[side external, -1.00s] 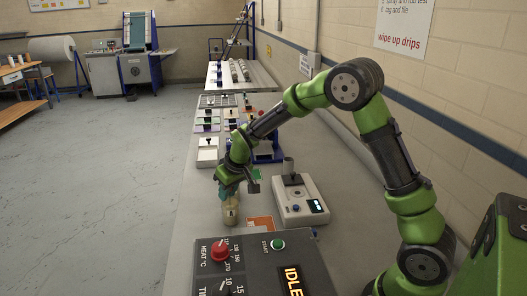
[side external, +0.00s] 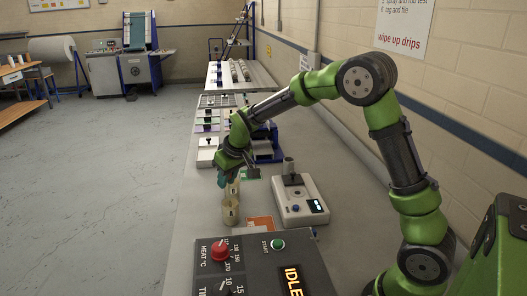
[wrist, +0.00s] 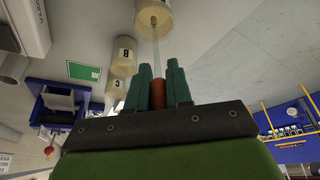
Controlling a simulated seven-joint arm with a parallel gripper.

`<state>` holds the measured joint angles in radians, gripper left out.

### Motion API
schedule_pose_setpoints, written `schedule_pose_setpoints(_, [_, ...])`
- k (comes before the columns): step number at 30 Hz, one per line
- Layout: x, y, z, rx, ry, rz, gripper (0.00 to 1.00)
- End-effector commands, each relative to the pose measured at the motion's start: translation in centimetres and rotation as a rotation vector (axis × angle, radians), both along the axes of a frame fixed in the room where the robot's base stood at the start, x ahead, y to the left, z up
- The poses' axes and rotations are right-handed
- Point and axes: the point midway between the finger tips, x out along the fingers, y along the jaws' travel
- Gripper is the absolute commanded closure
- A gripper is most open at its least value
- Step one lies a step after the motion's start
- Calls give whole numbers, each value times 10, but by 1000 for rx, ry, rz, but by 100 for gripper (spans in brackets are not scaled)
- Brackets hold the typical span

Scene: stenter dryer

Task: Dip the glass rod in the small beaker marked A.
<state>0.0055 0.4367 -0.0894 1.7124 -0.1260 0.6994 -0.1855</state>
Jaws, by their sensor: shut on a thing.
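My gripper (side external: 222,181) is low over the bench beside the small beakers. In the wrist view its teal fingers (wrist: 158,85) are shut on the orange-brown grip (wrist: 157,95) of the glass rod (wrist: 156,52). The thin, pale rod points away from the fingers toward a cream beaker (wrist: 178,36) at the top edge. Its tip overlaps that beaker; I cannot tell whether it is inside. That beaker's letter is not readable. Beaker B (wrist: 124,60) and beaker C (wrist: 113,88) stand beside it. The side view shows a front beaker (side external: 231,215) with another (side external: 234,188) behind it.
A white instrument (side external: 300,200) with a small display stands right of the beakers. An orange card (side external: 261,223) lies near them, and a dark control panel (side external: 255,265) is in front. Blue equipment (side external: 266,148) stands behind. Open floor lies to the left.

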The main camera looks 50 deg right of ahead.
Motion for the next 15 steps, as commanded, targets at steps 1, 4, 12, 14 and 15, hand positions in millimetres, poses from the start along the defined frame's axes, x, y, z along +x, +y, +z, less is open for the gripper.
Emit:
schedule_pose_setpoints(1, [0, 0, 4, 0, -2, 0, 100])
schedule_pose_setpoints(4, [0, 0, 11, -1, -4, 1, 100])
schedule_pose_setpoints(12, [1, 0, 26, -1, -3, 1, 100])
schedule_pose_setpoints(14, [1, 0, 30, -1, -3, 1, 100])
schedule_pose_setpoints(15, [0, 0, 32, 0, -3, 0, 100])
